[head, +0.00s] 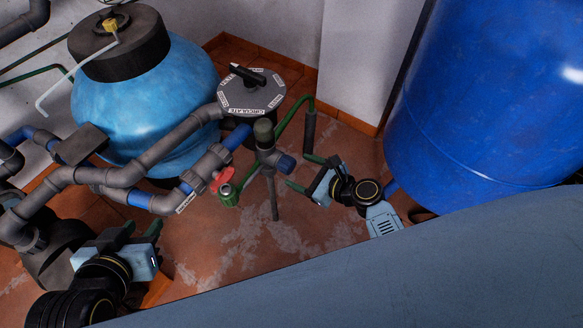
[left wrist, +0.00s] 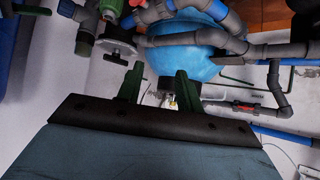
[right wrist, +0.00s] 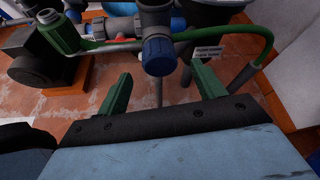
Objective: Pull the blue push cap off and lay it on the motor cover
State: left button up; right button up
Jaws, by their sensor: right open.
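The blue push cap (head: 286,163) sits on the end of a grey pipe fitting below the round multiport valve. It shows large in the right wrist view (right wrist: 158,55), facing my right gripper. My right gripper (head: 307,173) is open and empty, just to the right of the cap. Its green fingers (right wrist: 158,90) are spread either side of the cap, with the cap beyond the tips and apart from them. A dark grey motor cover (right wrist: 42,62) appears at the left in the right wrist view. My left gripper (head: 142,228) is open and empty at lower left, partly in front of dark pump parts.
The light blue filter tank (head: 150,105) and grey pipes fill the left. A red valve handle (head: 222,179) and a green fitting (head: 229,194) are left of the cap. A green hose (right wrist: 262,38) loops right of it. A big blue tank (head: 480,95) stands at right.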

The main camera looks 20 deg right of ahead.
aim_at(292, 167)
jog(key=b+x, duration=0.1)
jog(key=x, duration=0.2)
jog(key=shift+w+a+f, duration=0.15)
jog(key=shift+w+f, duration=0.05)
jog(key=shift+w, duration=0.05)
pick_arm(q)
jog(key=w+d+r+t+h, duration=0.1)
jog(key=w+d+r+t, duration=0.1)
jog(key=w+r+t, duration=0.2)
jog(key=shift+d+r+t+h+b, duration=0.3)
jog(key=shift+r+t, duration=0.2)
jog(key=shift+r, duration=0.75)
pick_arm(e)
jog(key=shift+w+a, duration=0.2)
jog(key=shift+w, duration=0.1)
jog(key=c, duration=1.2)
